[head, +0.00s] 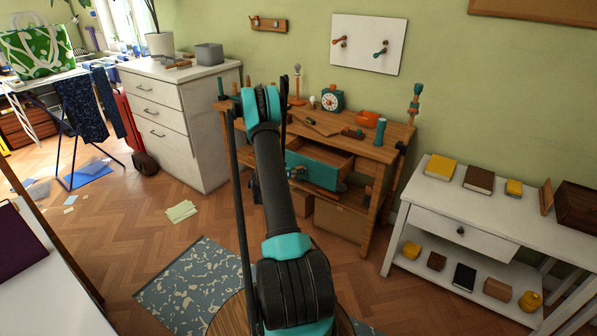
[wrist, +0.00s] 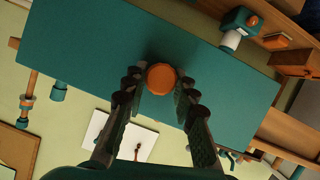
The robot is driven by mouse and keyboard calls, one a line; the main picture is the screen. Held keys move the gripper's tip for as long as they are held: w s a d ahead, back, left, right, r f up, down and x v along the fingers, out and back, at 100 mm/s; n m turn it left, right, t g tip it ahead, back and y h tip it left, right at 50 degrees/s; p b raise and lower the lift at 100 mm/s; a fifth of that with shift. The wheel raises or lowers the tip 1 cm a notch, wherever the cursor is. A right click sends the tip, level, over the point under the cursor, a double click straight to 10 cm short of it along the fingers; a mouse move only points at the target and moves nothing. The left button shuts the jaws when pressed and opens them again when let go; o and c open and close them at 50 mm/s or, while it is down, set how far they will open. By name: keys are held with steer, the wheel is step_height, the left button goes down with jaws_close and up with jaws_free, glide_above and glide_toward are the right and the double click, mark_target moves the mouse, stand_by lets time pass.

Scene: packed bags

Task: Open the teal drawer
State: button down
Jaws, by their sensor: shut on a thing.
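The teal drawer (head: 325,176) sits in the wooden workbench and is pulled partly out, with its wooden inside showing from above. Its teal front (wrist: 85,50) fills much of the wrist view, tilted in the picture. A round orange knob (wrist: 161,78) stands on that front. My gripper (wrist: 160,84) has one finger on each side of the knob and is shut on it. In the head view my gripper (head: 296,172) is at the drawer front, and the knob is hidden there.
The workbench top (head: 345,142) carries a teal clock (head: 332,99), an orange object (head: 368,118) and a teal cylinder (head: 380,132). A cardboard box (head: 340,221) stands below. A white table (head: 440,199) is at the right and a white cabinet (head: 165,85) at the left.

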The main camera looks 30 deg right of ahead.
steer(key=c, duration=1.1)
jaws_free()
steer(key=shift+a, duration=0.1)
steer(key=shift+c, duration=0.2)
steer(key=s+a+r+n+y, duration=0.3)
steer(key=s+a+r, duration=0.5)
steer(key=a, duration=0.4)
steer(key=s+a+r+n+y, duration=0.35)
steer(key=s+a+r, duration=0.5)
steer(key=a, duration=0.45)
steer(key=s+a+n+y, duration=0.2)
steer(key=s+a, duration=0.5)
steer(key=s, duration=0.4)
steer(key=s+a+f+n+y, duration=0.1)
steer(key=s+a+n+y, duration=0.2)
steer(key=s+a, duration=0.5)
steer(key=s+y, duration=0.1)
steer(key=s, duration=0.1)
steer(key=shift+s+a, duration=0.3)
steer(key=shift+s, duration=0.05)
